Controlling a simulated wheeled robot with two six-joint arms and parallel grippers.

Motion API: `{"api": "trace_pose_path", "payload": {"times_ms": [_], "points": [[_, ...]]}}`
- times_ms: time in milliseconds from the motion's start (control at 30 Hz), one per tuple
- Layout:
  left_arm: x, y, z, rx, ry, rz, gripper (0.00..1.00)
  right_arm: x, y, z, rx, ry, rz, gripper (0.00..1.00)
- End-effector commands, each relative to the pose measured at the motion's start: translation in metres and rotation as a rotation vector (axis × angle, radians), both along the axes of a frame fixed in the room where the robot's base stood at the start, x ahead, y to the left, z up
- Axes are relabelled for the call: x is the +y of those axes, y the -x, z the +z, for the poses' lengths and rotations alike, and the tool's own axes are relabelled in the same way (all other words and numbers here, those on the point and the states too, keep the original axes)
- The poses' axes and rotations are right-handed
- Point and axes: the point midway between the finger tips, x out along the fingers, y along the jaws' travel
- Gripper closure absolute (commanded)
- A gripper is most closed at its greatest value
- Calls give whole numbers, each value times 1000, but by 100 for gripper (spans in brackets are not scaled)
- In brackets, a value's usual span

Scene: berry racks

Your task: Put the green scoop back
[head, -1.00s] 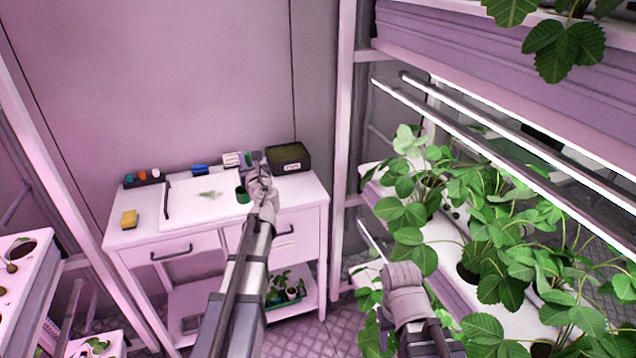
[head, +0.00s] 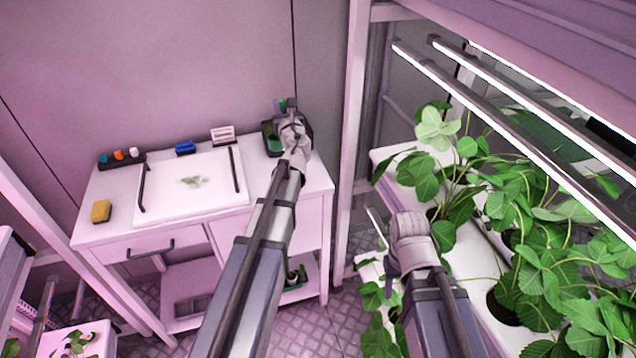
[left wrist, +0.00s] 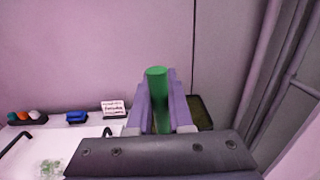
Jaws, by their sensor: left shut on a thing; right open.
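The green scoop (left wrist: 157,88) stands upright between the fingers of my left gripper (left wrist: 158,108) in the left wrist view. In the head view my left gripper (head: 287,108) is over the back right corner of the white workbench, in front of the dark box (head: 267,130). A green part of the scoop (head: 274,144) shows just left of the gripper, over the box. The gripper hides much of the box, so I cannot tell whether the scoop touches it. My right gripper (head: 385,238) is open beside the plant rack.
The workbench (head: 311,184) holds a white tray (head: 205,205) with a leaf, a yellow sponge (head: 101,211), a blue item (head: 185,147), a small label card (head: 222,135) and a bottle holder (head: 122,161). A rack post (head: 350,150) and leafy plants stand to the right.

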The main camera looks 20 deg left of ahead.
Motion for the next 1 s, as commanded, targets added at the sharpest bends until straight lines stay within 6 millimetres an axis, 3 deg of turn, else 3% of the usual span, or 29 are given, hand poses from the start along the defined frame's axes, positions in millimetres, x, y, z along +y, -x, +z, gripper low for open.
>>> {"api": "trace_pose_path", "payload": {"times_ms": [33, 200, 333, 467, 667, 1000], "points": [[-24, -9, -14, 0, -1, -33, 100, 0, 0, -14, 0, 0, 0, 50], [-86, -26, -32, 1, -3, -118, 100, 0, 0, -32, 0, 0, 0, 50], [-116, -31, -39, 2, -4, -157, 100, 0, 0, -39, 0, 0, 0, 50], [-128, -33, -40, 2, -4, -173, 100, 0, 0, -40, 0, 0, 0, 50], [-128, -33, -45, 2, -4, -174, 100, 0, 0, -45, 0, 0, 0, 50], [-128, -33, -93, 2, -4, -173, 100, 0, 0, -93, 0, 0, 0, 50]]}}
